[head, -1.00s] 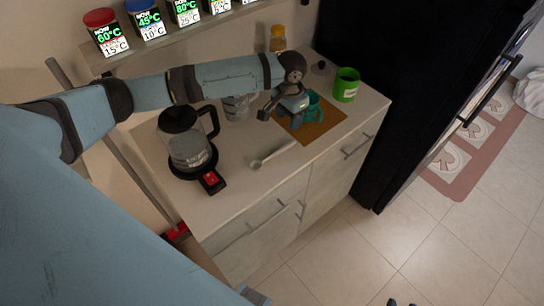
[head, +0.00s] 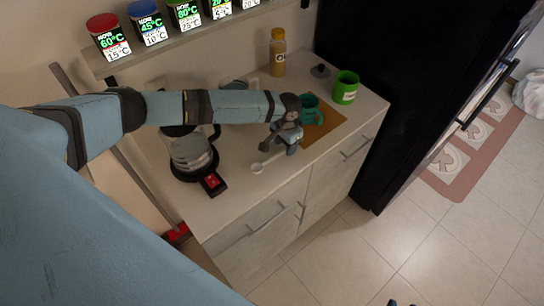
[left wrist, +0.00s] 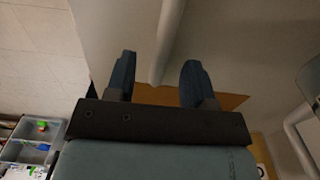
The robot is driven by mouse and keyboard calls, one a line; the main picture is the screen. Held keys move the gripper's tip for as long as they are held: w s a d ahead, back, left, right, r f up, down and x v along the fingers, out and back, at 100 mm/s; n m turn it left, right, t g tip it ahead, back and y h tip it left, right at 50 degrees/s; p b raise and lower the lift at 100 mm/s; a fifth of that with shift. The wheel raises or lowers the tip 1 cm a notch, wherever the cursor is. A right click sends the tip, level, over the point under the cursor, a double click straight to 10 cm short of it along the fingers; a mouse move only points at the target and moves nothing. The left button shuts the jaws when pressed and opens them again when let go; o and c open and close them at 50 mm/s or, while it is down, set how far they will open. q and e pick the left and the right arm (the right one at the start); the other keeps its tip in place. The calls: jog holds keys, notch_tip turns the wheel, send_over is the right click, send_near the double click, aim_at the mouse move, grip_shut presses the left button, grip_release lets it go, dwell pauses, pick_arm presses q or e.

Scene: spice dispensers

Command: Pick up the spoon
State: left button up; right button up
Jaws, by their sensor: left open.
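A pale spoon lies on the counter in the head view, its round bowl (head: 257,168) showing left of my left gripper and most of its handle hidden behind that gripper. My left gripper (head: 278,148) is open over the handle. In the left wrist view a pale rod, which looks like the spoon's handle (left wrist: 167,38), runs between the two dark fingers of the left gripper (left wrist: 157,72), with gaps to both. Small dark tips at the bottom edge of the head view may be my right gripper; its state is unclear.
A coffee maker (head: 190,155) stands left of the spoon. A teal mug (head: 311,112) sits on an orange mat (head: 322,127), with a green cup (head: 345,88) beyond. A bottle (head: 278,55) stands by the wall. The counter's front edge is close to the spoon.

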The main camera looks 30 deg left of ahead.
pick_arm(q)
jog(key=shift+f, duration=0.75)
grip_shut()
jog(key=shift+r, duration=0.1)
notch_tip(320, 180, up, 20)
jog(key=b, duration=0.1)
